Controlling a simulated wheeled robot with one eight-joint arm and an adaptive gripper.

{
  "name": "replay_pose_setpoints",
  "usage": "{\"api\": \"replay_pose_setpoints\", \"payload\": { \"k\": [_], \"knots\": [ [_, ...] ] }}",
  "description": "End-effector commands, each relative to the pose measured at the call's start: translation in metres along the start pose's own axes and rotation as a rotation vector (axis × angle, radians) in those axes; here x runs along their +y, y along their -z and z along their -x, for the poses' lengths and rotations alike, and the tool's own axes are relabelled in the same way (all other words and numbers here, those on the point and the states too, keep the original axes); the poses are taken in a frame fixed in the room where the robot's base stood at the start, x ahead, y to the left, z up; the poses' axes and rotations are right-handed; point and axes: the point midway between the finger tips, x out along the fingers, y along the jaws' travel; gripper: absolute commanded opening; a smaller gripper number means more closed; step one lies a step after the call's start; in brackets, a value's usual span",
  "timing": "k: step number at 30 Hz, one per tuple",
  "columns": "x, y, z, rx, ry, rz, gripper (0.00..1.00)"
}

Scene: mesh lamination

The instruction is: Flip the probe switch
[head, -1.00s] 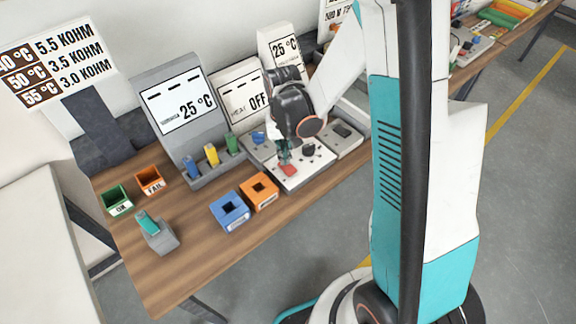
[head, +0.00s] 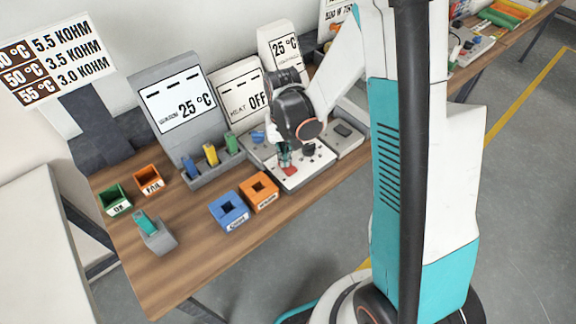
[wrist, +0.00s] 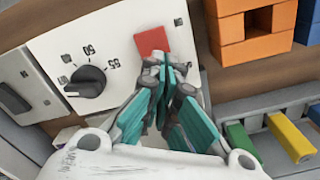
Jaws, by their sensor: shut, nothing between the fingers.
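A white control panel (head: 303,178) stands on the bench; it also shows in the wrist view (wrist: 118,30). It has a red square (wrist: 152,40) and a dark knob (wrist: 85,80) with markings around it, 50 and 55 among them. I cannot tell which part is the probe switch. My gripper (head: 286,163) points down over the panel. In the wrist view its teal fingers (wrist: 161,62) are shut and empty, with the tips at the near edge of the red square. I cannot tell whether they touch it. The fingers hide part of the panel.
A grey rack (head: 213,172) holds blue, yellow and green pieces before a 25 °C display (head: 183,105). Blue (head: 229,211) and orange (head: 259,193) boxes stand left of the panel. Green and orange bins and a teal piece in a grey holder (head: 158,240) are farther left.

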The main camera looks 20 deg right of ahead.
Motion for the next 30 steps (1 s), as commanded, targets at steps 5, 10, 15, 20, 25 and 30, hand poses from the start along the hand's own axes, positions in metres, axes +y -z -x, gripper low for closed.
{"api": "replay_pose_setpoints", "payload": {
  "k": [5,10,15,20,25,30],
  "knots": [
    [0.000,0.000,-0.003,0.000,0.000,0.000,0.00],
    [0.000,0.000,-0.005,0.000,0.000,0.000,0.00],
    [0.000,0.000,-0.007,0.000,0.000,0.000,0.00],
    [0.000,0.000,-0.003,0.000,0.000,0.000,0.00],
    [0.000,0.000,0.009,0.000,0.000,0.000,0.00],
    [0.000,0.000,0.022,0.000,0.000,0.000,0.00]
  ]
}}
